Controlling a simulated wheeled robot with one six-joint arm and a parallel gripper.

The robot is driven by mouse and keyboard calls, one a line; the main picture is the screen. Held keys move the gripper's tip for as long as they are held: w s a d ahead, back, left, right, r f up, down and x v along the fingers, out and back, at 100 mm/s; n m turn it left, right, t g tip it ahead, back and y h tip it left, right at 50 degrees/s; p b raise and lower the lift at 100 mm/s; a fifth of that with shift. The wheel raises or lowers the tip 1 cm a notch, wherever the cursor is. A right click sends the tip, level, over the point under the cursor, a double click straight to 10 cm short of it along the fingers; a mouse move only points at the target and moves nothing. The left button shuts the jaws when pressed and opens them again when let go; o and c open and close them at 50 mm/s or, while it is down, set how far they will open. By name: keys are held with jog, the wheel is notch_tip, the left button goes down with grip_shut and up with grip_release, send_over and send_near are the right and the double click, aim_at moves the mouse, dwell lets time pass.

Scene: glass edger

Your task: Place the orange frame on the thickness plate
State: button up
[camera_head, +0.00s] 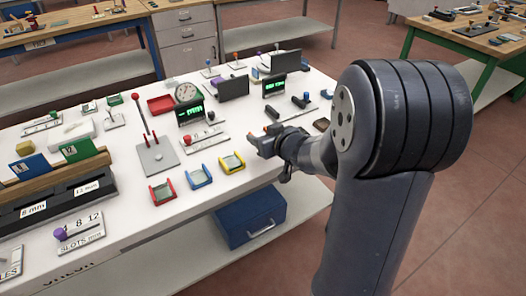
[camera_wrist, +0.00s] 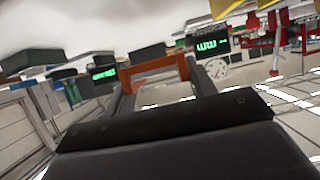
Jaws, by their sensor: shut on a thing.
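My gripper (camera_head: 268,146) is above the front edge of the white table, just right of the row of coloured frames. It is shut on the orange frame (camera_wrist: 152,69), which spans between the two fingers in the wrist view; only a small orange part (camera_head: 252,141) shows in the head view. The frame appears clear of the table top. A grey plate with a red-knobbed lever (camera_head: 157,158) and a small plate with a red knob (camera_head: 204,138) lie to the left. I cannot tell which plate is the thickness plate.
Red (camera_head: 162,192), blue (camera_head: 199,178) and yellow (camera_head: 232,163) frames lie along the front of the table. Green-lit displays (camera_head: 190,114), a dial gauge (camera_head: 185,92) and a red tray (camera_head: 161,104) stand behind. A blue drawer box (camera_head: 250,218) sits on the lower shelf.

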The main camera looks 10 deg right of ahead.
jog(key=shift+f+b, duration=0.5)
jog(key=shift+f, duration=1.65)
jog(key=shift+f, duration=0.15)
jog(key=o, duration=1)
jog(key=shift+f+b, duration=0.1)
jog(key=shift+b, duration=0.2)
